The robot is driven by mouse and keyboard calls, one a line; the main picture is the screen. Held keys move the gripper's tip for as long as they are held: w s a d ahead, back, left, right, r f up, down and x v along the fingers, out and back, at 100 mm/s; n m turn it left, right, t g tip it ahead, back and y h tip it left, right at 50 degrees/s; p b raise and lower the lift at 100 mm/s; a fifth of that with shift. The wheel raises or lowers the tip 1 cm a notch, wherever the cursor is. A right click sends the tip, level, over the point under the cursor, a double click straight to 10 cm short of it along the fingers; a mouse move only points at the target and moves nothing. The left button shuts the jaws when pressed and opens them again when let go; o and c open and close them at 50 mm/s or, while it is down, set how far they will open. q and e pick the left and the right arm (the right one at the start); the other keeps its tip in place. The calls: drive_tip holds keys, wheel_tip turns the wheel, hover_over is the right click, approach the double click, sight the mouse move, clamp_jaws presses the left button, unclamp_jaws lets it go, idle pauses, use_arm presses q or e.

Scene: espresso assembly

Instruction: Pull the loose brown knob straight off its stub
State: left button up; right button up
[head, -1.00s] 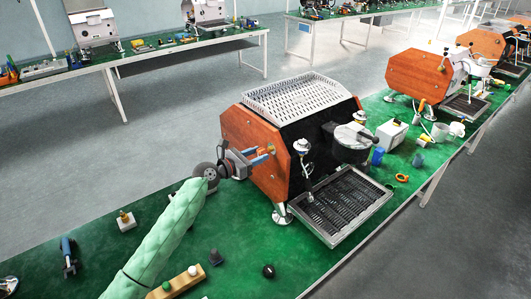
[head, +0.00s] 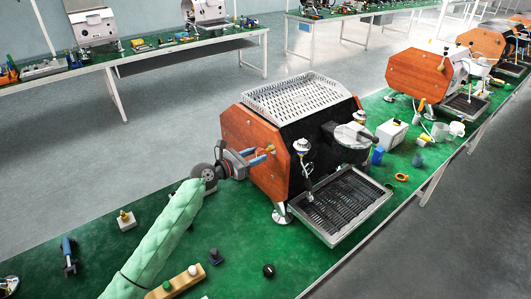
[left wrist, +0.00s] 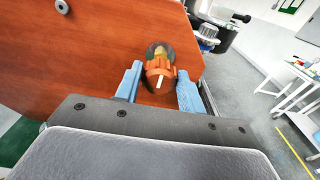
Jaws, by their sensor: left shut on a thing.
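The brown knob (left wrist: 160,70) shows orange-brown and ribbed in the left wrist view, between the two blue fingers of my left gripper (left wrist: 155,88). The gripper is shut on it. Behind the knob is a round dark disc (left wrist: 152,50) with a yellowish centre on the wooden side panel. Whether the knob still touches its stub cannot be told. In the head view my left gripper (head: 262,157) reaches from the left to the orange-brown side panel (head: 240,133) of the near espresso machine. The knob is small there, partly hidden by the fingers. My right gripper is not in view.
The machine's drip tray (head: 345,203) and the grinder-like black part (head: 352,140) are at its front.

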use_arm(q)
drive_tip(key=shift+a, duration=0.15)
drive_tip(key=shift+v, duration=1.3)
drive_tip(key=shift+s+f+p, duration=0.15)
drive_tip(key=shift+f+p, duration=0.05)
drive_tip(key=shift+p, duration=0.1)
drive_tip(key=shift+v, duration=1.45)
drive_tip(key=shift+f, duration=0.15)
